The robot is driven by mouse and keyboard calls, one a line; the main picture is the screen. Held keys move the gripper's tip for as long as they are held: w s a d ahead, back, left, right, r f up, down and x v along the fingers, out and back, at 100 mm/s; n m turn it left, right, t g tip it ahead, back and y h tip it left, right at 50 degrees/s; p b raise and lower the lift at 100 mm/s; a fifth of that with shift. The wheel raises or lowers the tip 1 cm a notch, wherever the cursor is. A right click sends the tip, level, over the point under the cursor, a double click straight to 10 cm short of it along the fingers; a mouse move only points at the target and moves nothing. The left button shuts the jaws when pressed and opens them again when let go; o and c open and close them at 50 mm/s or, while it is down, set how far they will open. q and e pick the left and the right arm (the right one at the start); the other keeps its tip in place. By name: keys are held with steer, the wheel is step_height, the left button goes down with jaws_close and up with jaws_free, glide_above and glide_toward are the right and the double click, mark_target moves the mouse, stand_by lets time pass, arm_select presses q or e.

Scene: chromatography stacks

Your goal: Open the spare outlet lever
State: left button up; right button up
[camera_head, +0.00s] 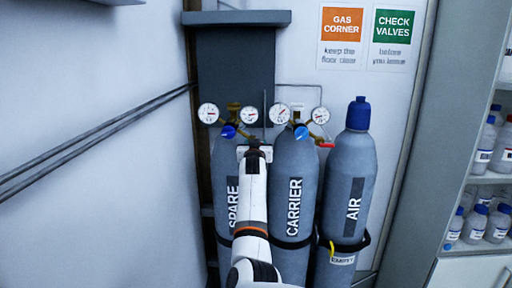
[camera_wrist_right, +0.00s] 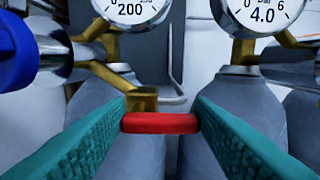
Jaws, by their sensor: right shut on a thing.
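The SPARE cylinder (camera_head: 226,180) stands at the left of the row, with a blue knob (camera_head: 228,131) and two round gauges above it. My right gripper (camera_head: 254,150) is at the spare regulator, and my arm hides part of that area in the head view. In the right wrist view the red outlet lever (camera_wrist_right: 160,123) lies crosswise between the teal fingers of my right gripper (camera_wrist_right: 160,115), at a brass outlet fitting (camera_wrist_right: 142,98). The fingers are shut on the lever's two ends. My left gripper is not in view.
The CARRIER cylinder (camera_head: 292,180) stands close on the right, with its own gauges and a red lever (camera_head: 326,145). The capped AIR cylinder (camera_head: 346,180) is beside it. A wall is close on the left; a bottle shelf (camera_head: 480,180) stands at far right.

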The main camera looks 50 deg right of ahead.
steer(key=o, duration=1)
steer(key=shift+s+a, duration=0.1)
steer(key=shift+b+v, duration=1.75)
steer(key=shift+v, duration=4.15)
